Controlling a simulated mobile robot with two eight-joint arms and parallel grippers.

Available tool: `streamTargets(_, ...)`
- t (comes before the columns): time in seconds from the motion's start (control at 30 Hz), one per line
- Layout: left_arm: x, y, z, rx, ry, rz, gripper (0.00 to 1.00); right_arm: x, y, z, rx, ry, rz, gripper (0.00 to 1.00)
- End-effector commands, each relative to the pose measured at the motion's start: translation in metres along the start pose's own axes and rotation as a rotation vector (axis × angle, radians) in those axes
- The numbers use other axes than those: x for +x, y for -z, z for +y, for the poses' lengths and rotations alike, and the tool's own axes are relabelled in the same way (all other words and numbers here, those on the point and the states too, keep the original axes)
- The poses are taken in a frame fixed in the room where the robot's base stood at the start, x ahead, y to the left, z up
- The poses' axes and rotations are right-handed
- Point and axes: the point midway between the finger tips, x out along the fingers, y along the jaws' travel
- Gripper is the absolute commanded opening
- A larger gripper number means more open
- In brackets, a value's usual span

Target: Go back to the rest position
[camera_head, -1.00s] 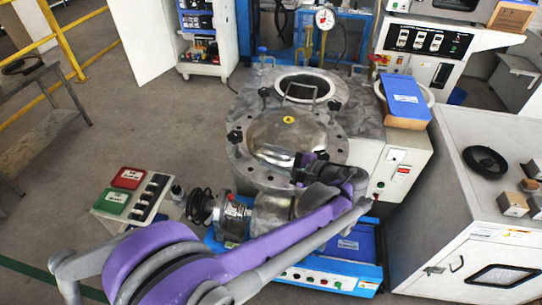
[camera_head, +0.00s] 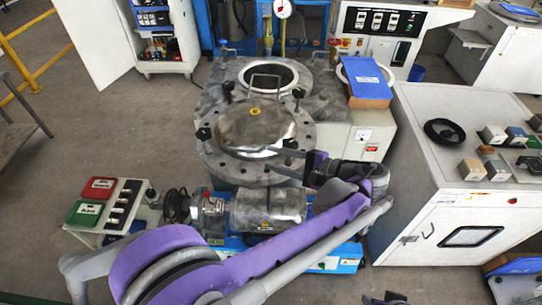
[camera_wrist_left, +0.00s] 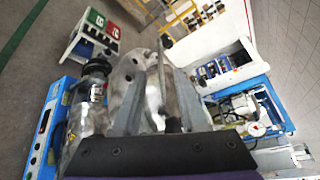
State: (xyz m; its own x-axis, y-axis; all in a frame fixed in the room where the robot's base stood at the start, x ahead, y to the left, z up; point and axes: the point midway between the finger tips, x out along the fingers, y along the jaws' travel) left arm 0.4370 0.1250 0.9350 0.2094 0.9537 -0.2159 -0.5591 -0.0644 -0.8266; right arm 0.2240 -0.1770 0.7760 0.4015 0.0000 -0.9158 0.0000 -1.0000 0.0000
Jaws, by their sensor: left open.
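My left arm enters the head view from the lower left and bends back at the right. My left gripper (camera_head: 279,161) is open and empty, pointing left at the near side of the round metal vessel's flange (camera_head: 215,160). The vessel's domed lid (camera_head: 258,125) lies behind the fingers. I cannot tell whether they touch the flange. In the left wrist view the two grey fingers (camera_wrist_left: 160,105) stand apart with nothing clearly held between them. A dark shape at the bottom edge of the head view may be my right gripper (camera_head: 385,299); its jaws cannot be made out.
A control box with red and green labels (camera_head: 105,208) stands left of the blue-based machine (camera_head: 335,262). A white cabinet (camera_head: 425,185) with small blocks stands at the right. Open floor (camera_head: 60,165) shows at the left.

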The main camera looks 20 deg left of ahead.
Motion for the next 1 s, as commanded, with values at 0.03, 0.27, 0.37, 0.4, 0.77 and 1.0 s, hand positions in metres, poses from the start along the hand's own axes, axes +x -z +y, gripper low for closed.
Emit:
streamTargets(0.03, 0.000, 0.000, 0.000, 0.000, 0.000, 0.000, 0.42, 0.000, 0.000, 0.000, 0.000, 0.000, 0.000, 0.50)
streamTargets(0.27, 0.000, 0.000, 0.000, 0.000, 0.000, 0.000, 0.42, 0.000, 0.000, 0.000, 0.000, 0.000, 0.000, 0.50)
streamTargets(0.37, 0.001, 0.000, 0.000, 0.000, -0.002, 0.001, 0.42, 0.000, 0.000, 0.000, 0.000, 0.000, 0.000, 0.50)
streamTargets(0.4, 0.003, -0.001, 0.001, 0.000, -0.008, 0.005, 0.42, 0.000, 0.000, 0.000, 0.000, 0.000, 0.000, 0.50)
streamTargets(0.77, 0.077, -0.051, 0.088, -0.114, -0.426, 0.236, 0.42, 0.000, 0.000, 0.000, 0.000, 0.000, 0.000, 0.50)
streamTargets(1.0, 0.076, -0.087, 0.179, -0.407, -0.820, 0.421, 0.42, 0.000, 0.000, 0.000, 0.000, 0.000, 0.000, 0.50)
